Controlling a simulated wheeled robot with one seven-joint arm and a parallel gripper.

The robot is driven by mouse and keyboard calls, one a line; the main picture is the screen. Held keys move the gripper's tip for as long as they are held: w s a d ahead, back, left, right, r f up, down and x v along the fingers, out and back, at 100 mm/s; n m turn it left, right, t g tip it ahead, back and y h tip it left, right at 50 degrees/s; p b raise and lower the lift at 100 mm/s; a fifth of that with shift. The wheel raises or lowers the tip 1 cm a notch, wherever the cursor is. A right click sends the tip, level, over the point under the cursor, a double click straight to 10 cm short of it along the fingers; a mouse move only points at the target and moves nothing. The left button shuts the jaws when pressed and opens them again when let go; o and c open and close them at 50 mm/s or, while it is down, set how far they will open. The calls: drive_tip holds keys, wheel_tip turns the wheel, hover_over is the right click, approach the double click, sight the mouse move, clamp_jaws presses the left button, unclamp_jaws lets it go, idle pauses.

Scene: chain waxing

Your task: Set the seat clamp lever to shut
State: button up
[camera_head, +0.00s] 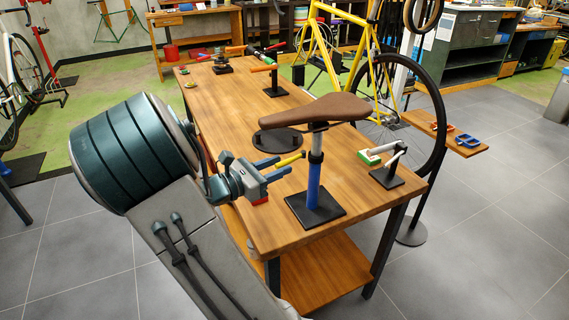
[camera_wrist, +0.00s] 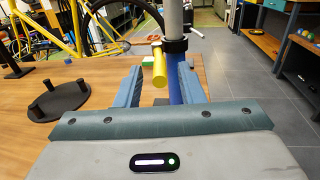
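A brown saddle (camera_head: 312,112) sits on a grey post above a blue tube (camera_head: 313,188) on a black base plate. A black seat clamp (camera_wrist: 173,45) rings the post at the top of the tube. Its yellow lever (camera_head: 291,159) sticks out sideways from the clamp toward my gripper (camera_head: 278,167). In the wrist view the lever's rounded yellow end (camera_wrist: 159,66) shows between my two blue fingers, with a gap on each side. My gripper is open and level, to the left of the tube in the head view. I cannot tell whether either finger touches the lever.
The wooden bench (camera_head: 223,107) holds a round black stand (camera_head: 278,141) behind the post. A small black stand with a grey-handled part (camera_head: 386,166) is to the right. A yellow bicycle (camera_head: 372,75) stands behind the bench. Bare bench top lies around the post base.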

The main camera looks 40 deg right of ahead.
sight(290, 160)
drive_tip(key=shift+s+d, duration=0.1)
drive_tip(key=shift+d, duration=1.3)
clamp_jaws()
